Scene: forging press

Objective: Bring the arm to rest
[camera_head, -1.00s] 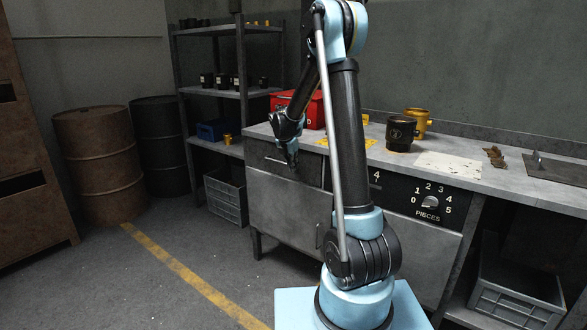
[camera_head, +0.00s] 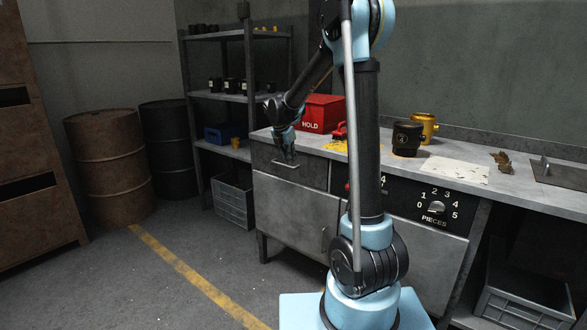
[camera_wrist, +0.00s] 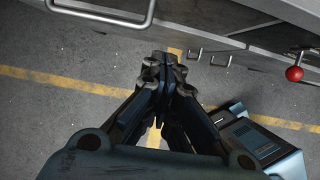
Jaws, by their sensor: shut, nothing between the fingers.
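My arm stands in the middle of the head view, its forearm bent down to the left. My gripper (camera_head: 288,160) hangs in front of the left end of the grey workbench (camera_head: 477,177), by the drawer (camera_head: 293,168). In the wrist view my gripper (camera_wrist: 163,62) has its fingers together over the floor, with nothing between them. The bench front and its handles run across the top of that view, and the fingertips look clear of them.
On the bench are a red HOLD box (camera_head: 324,113), a black mug (camera_head: 407,138), a yellow mug (camera_head: 424,126) and a pale sheet (camera_head: 451,168). A red knob (camera_wrist: 294,74) sticks out from the bench front. Barrels (camera_head: 110,165) and shelves stand left; the floor before them is clear.

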